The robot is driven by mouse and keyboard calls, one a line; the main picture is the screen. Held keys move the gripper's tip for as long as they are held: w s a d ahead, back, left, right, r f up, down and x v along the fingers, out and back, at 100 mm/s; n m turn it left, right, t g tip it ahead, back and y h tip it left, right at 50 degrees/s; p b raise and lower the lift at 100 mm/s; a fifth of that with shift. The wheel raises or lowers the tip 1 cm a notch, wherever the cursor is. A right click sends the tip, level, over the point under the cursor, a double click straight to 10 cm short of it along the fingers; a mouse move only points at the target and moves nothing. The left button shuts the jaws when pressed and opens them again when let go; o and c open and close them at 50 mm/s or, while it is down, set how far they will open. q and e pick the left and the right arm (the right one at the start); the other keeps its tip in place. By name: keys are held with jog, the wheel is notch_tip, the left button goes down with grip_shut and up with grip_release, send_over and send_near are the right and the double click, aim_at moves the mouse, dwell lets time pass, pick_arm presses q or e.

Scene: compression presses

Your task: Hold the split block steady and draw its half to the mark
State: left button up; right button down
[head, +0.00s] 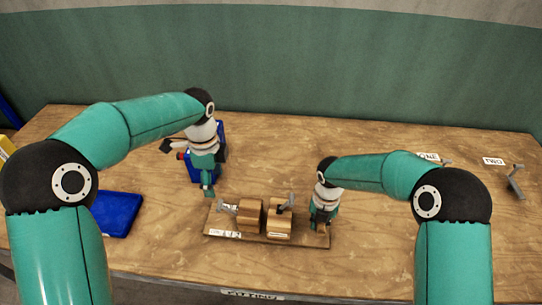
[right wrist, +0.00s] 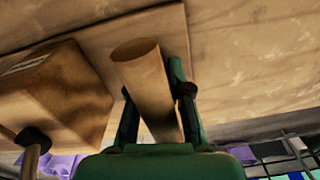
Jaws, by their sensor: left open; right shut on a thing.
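The split block stands on a wooden board in the head view, with a left half (head: 249,216) and a right half (head: 279,228). A grey metal clamp or handle (head: 228,207) is at its left, and a dark lever (head: 288,203) rises over the right half. My right gripper (head: 320,222) is at the board's right end. In the right wrist view it is shut on a round wooden post (right wrist: 150,80), with a block half (right wrist: 60,105) beside it. My left gripper (head: 208,188) is open and empty, behind the board's left end and apart from the block.
The board (head: 222,222) carries a white label at its front left. A blue tray (head: 118,212) lies at left, and a blue object (head: 222,135) stands behind my left gripper. Labels ONE (head: 428,156) and TWO (head: 493,161) with grey metal pieces are at the right back. The middle back is clear.

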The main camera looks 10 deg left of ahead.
jog(key=c, duration=1)
grip_release()
jog(key=shift+r, duration=0.1)
